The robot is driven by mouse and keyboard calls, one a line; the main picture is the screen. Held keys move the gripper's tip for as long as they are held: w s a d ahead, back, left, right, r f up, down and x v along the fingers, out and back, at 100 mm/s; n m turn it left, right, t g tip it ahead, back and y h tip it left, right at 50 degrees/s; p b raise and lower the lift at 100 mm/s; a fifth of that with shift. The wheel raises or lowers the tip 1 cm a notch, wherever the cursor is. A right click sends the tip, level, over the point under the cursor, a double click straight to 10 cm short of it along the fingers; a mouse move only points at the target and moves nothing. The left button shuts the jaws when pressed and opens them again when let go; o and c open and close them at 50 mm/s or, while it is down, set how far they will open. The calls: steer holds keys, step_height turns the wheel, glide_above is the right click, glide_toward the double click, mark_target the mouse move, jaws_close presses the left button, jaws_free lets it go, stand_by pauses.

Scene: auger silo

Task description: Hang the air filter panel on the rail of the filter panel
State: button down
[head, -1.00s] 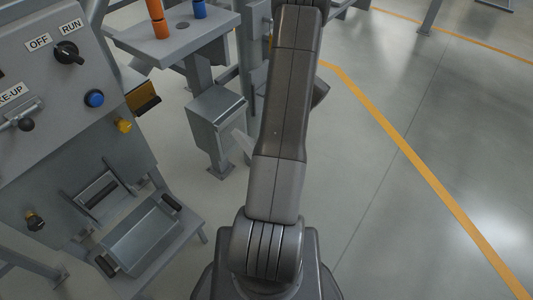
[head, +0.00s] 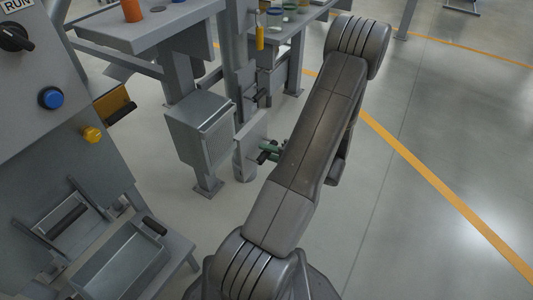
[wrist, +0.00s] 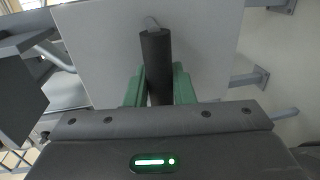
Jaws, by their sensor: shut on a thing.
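My gripper (wrist: 158,88) has green fingers, shut on the dark upright handle (wrist: 156,60) of a pale grey flat panel, the air filter panel (wrist: 210,45). The panel fills the upper middle of the wrist view, in front of the fingers. In the head view the gripper (head: 268,152) shows partly, left of my arm, with the pale panel (head: 249,136) just beyond it, near a grey post. I cannot make out the rail for certain; grey rods with end plates (wrist: 250,77) show beside the panel in the wrist view, partly hidden by it.
A grey box (head: 200,130) on a post stands left of the panel. A control cabinet (head: 60,140) with a blue button and a grey tray (head: 122,262) are at the left. A bench with jars (head: 285,22) stands behind. Open floor with a yellow line (head: 430,180) lies right.

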mark_target(247, 142)
steer(key=shift+d+r+p, duration=0.15)
steer(key=shift+r+p, duration=0.1)
steer(key=shift+p, duration=0.35)
steer(key=shift+r+p+x, duration=0.2)
steer(key=shift+p+x, duration=0.1)
steer(key=shift+x, duration=1.7)
steer(key=shift+r+p+x, duration=0.2)
steer(key=shift+p+x, duration=0.05)
steer(key=shift+x, duration=1.75)
steer(key=shift+w+a, duration=0.25)
steer(key=shift+a, duration=0.25)
steer(key=shift+w+a+p, duration=0.3)
steer(key=shift+w+a, duration=0.05)
steer(key=shift+a, duration=0.1)
steer(key=shift+w+a, duration=0.2)
steer(key=shift+a, duration=0.1)
steer(key=shift+w+a, duration=0.2)
steer(key=shift+a, duration=0.1)
